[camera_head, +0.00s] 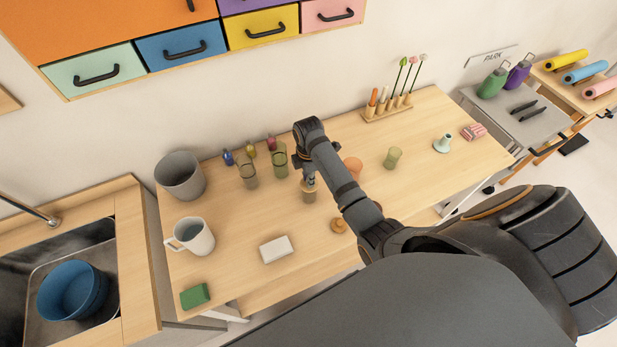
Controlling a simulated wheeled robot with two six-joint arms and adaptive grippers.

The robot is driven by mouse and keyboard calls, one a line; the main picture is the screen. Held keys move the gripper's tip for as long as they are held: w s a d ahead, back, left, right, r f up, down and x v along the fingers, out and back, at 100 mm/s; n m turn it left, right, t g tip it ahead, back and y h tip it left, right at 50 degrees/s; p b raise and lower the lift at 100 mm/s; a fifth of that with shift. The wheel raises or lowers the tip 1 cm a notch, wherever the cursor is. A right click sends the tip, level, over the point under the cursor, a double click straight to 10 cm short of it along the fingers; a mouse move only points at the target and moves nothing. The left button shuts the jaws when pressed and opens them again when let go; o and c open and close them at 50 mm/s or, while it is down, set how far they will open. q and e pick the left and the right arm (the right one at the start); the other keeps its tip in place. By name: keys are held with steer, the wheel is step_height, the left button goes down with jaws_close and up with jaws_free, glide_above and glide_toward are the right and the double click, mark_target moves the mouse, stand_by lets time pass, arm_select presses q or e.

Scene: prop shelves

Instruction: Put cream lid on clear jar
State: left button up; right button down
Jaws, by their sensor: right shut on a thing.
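My right gripper (311,180) points down over the wooden table, directly at the mouth of a small see-through jar (310,195). It is shut on a small pale thing, seemingly the cream lid, which my fingers mostly hide. The jar stands upright under the gripper. I cannot tell whether the lid is seated on its rim or just above it. My left gripper is not in view.
Tinted glasses (247,172) (280,160) stand left of the jar; an orange cup (352,168) is close right, partly behind my arm. A tan knobbed lid (339,226) and white box (276,249) lie in front. The table's right part has free room.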

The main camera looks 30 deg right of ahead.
steer(key=shift+f, duration=0.15)
stand_by(0.3)
steer(key=c, duration=1.2)
jaws_free()
step_height(320, 180, up, 8)
steer(key=shift+f, duration=0.2)
